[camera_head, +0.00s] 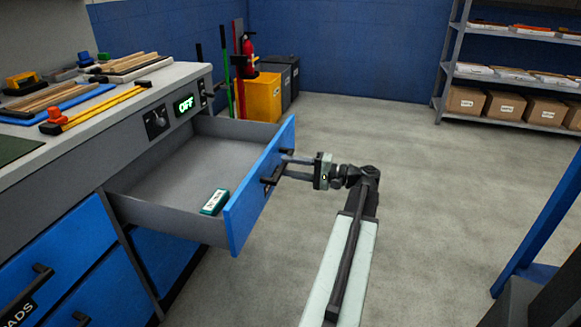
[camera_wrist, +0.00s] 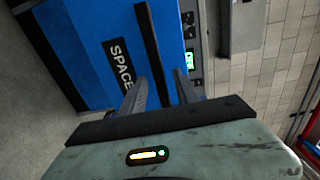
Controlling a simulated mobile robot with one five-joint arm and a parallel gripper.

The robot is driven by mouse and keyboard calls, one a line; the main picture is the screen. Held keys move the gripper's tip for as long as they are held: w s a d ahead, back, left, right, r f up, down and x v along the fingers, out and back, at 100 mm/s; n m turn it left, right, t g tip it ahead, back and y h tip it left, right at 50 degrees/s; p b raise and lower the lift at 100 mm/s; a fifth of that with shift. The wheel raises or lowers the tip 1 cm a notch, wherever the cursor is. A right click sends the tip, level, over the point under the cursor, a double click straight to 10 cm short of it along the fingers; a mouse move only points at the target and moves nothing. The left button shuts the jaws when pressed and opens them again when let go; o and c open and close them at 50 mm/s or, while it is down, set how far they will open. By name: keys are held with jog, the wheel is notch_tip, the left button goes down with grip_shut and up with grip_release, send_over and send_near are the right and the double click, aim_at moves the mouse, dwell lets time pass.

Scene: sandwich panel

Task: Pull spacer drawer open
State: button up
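The spacer drawer (camera_head: 257,190) is pulled out from the bench, with a blue front and a grey inside. A small green-and-white labelled block (camera_head: 215,202) lies in it near the front. In the wrist view the blue drawer front (camera_wrist: 85,45) carries a black label (camera_wrist: 119,62) reading "SPACE", its end hidden. My gripper (camera_head: 285,167) is at the drawer's dark bar handle (camera_head: 270,180). In the wrist view my gripper's fingers (camera_wrist: 158,82) stand apart on either side of the handle (camera_wrist: 150,40), with blue showing between; firm contact is not visible.
The bench top (camera_head: 175,75) holds several tools and wooden strips. Closed blue drawers (camera_head: 60,255) are below left. Shelves with boxes (camera_head: 505,108) stand at the back right. The floor (camera_head: 400,150) right of the drawer is clear.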

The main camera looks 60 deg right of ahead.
jog(key=v, duration=0.7)
jog(key=shift+s, duration=0.35)
jog(key=shift+d, duration=0.1)
